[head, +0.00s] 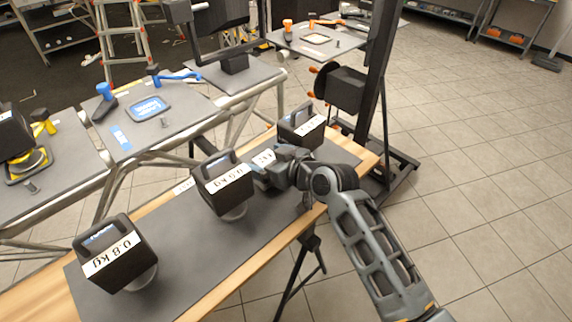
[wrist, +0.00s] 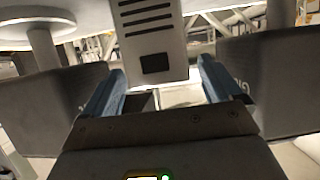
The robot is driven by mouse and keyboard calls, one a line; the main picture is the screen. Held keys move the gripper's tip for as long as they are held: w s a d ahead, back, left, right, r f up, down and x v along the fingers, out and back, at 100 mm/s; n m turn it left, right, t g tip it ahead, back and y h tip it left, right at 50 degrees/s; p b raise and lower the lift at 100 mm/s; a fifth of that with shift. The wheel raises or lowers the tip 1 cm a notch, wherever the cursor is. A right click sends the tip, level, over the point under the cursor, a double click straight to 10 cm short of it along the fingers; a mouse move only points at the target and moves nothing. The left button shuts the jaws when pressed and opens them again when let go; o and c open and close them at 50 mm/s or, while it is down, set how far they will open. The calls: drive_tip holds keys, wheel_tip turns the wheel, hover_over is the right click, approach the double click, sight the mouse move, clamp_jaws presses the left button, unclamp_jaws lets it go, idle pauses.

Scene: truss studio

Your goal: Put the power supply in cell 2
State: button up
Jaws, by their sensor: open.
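In the wrist view, a pale grey box (wrist: 148,30) with dark vent slots and a black square socket, which looks like the power supply, stands between the blue fingers of my gripper (wrist: 160,88). The fingers are open, one on each side of it; I cannot tell if they touch it. In the head view, my gripper (head: 262,172) is over the dark mat (head: 180,250), between the 0.5 kg black block and the far black block. The box is mostly hidden there. No marking for cell 2 is readable.
Black blocks with handles stand on round bases along the table: the 0.8 kg one (head: 115,252), the 0.5 kg one (head: 222,182) and a far one (head: 301,122). They crowd my gripper on both sides. A metal-framed table (head: 185,120) with tools stands behind. Tiled floor (head: 480,200) is clear at right.

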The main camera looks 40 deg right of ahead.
drive_tip(key=v, duration=0.9)
drive_tip(key=shift+s+r+b, duration=0.15)
drive_tip(key=shift+s+b, duration=0.15)
drive_tip(key=shift+b, duration=0.1)
